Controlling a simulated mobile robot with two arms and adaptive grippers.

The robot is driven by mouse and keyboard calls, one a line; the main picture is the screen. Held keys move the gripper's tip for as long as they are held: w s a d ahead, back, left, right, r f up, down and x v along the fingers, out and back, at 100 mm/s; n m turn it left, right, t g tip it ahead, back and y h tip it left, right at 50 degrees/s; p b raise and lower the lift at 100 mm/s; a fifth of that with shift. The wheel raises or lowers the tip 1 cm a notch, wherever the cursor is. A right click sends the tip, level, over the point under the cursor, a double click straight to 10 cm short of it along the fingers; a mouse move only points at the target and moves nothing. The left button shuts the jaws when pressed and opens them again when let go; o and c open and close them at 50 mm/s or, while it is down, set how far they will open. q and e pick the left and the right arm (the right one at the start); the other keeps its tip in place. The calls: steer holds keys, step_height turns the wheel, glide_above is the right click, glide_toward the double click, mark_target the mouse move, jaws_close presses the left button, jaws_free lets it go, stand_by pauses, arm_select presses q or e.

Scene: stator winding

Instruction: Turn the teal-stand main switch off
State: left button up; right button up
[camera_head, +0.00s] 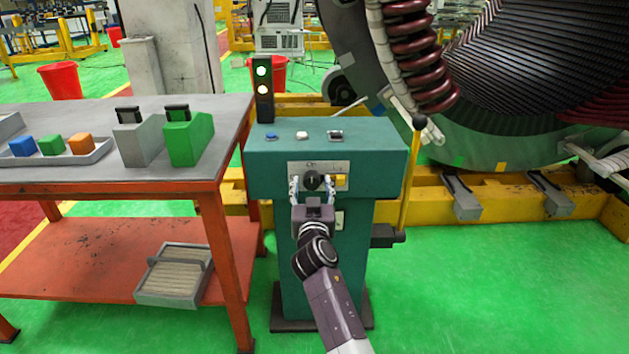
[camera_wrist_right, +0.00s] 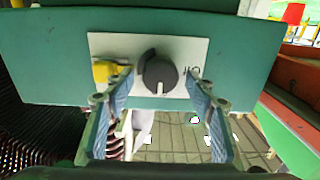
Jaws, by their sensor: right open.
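The teal stand (camera_head: 270,180) is in the middle of the head view, with a white switch plate (camera_head: 299,167) on its front. In the right wrist view the scene is upside down. There the knob (camera_wrist_right: 159,72) has a white mark toward the bottom of the picture, the stand's upper side, and a partly hidden label to its right. My right gripper (camera_head: 312,186) is open, one finger on each side of the knob; contact cannot be told. My left gripper is not in view.
A yellow square (camera_head: 341,182) sits beside the knob. A worktable (camera_head: 80,180) stands left; the large stator (camera_head: 500,130) is behind right.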

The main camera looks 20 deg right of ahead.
steer(key=shift+a, duration=0.1)
steer(key=shift+c, duration=0.9)
steer(key=c, duration=1)
